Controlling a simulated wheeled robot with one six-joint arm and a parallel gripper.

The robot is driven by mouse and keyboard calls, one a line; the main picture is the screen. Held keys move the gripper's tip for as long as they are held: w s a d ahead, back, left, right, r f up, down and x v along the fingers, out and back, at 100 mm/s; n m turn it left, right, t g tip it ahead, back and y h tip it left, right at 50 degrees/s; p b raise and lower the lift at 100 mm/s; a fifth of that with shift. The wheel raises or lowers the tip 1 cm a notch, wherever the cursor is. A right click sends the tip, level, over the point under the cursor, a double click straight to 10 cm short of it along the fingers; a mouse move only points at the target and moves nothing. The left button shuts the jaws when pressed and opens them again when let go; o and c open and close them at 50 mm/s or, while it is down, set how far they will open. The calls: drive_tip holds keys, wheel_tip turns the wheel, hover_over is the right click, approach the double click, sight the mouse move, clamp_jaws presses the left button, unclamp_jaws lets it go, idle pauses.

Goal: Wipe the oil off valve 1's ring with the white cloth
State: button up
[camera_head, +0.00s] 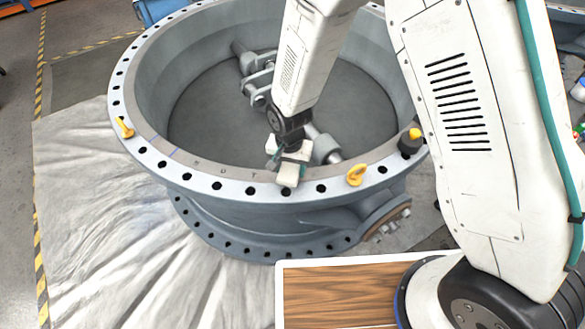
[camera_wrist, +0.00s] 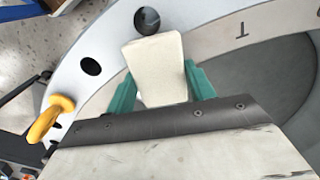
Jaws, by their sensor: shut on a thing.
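The large grey butterfly valve (camera_head: 255,215) lies with its open side up, its bolt-holed ring (camera_head: 220,186) facing upward. My gripper (camera_head: 291,159) is at the front of the ring and is shut on the white cloth (camera_head: 289,175), a pale folded block. In the wrist view the cloth (camera_wrist: 157,68) sits between the two teal fingers of my gripper (camera_wrist: 161,88), over the ring (camera_wrist: 218,20). I cannot tell whether it touches the ring. The ring's inner band (camera_head: 215,167) carries dark letters. No oil stands out clearly; any under the cloth is hidden.
Yellow lifting eyes (camera_head: 357,175) stand up from the ring, one close right of my gripper and another (camera_head: 124,127) at left. A yellow-topped dark fitting (camera_head: 411,141) stands farther right. The shaft (camera_head: 325,149) crosses the bore. Plastic sheeting (camera_head: 95,220) covers the floor at left.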

sight(290, 168)
drive_tip(key=shift+d+r, duration=0.1)
drive_tip(key=shift+r, duration=3.45)
